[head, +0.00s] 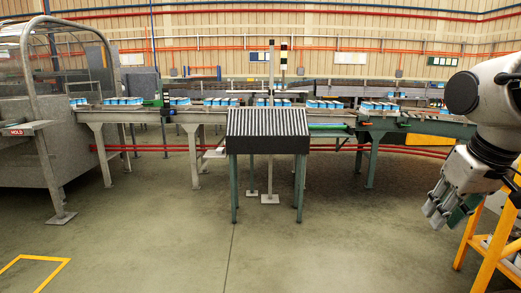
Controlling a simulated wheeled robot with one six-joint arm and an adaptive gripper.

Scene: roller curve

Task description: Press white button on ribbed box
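A dark box with a ribbed, striped sloping top (267,122) stands on green legs in the middle of the head view, in front of the conveyor. I cannot make out a white button on it at this size. A small pale plate or ledge (215,153) sticks out low at the box's left side. My gripper (437,214) hangs at the right edge, pointing down and left, well apart from the box. Its grey fingers overlap in this view, so their opening is hidden. I see nothing clearly held.
A conveyor (340,107) carrying blue-and-white packs runs behind the box. A yellow frame (478,235) stands close beside my gripper at right. A grey guarded machine (50,160) fills the left. The floor (300,240) in front of the box is clear.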

